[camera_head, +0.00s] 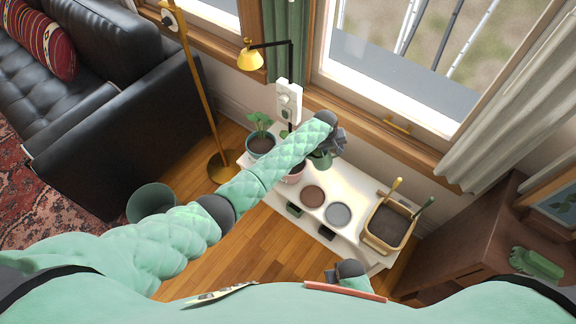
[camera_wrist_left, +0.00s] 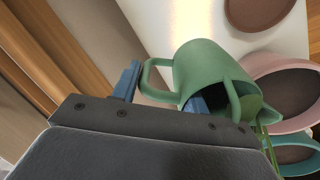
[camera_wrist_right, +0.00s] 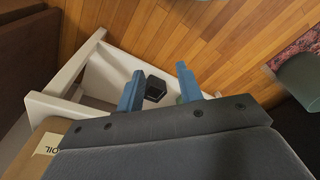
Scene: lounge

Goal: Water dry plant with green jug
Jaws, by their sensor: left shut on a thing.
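My left gripper (camera_head: 337,140) is shut on the handle of the green jug (camera_wrist_left: 205,72). In the left wrist view the jug is tilted, its dark opening toward the lower right beside the pink pot (camera_wrist_left: 297,78). In the head view the jug (camera_head: 320,160) is partly behind my gripper, above the white stand. The pink pot (camera_head: 293,174) is partly hidden by my left arm. A teal pot with a leafy green plant (camera_head: 259,130) stands to its left. I cannot tell which plant is dry. My right gripper (camera_wrist_right: 158,88) is open and empty, low beside the stand's near right end.
The white stand (camera_head: 272,193) also holds a brown disc (camera_head: 313,196), a grey disc (camera_head: 338,214) and a soil box with tools (camera_head: 386,228). A floor lamp (camera_head: 208,110) stands at left. A wooden desk (camera_head: 470,225) is at right. A green bin (camera_head: 151,200) stands on the floor.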

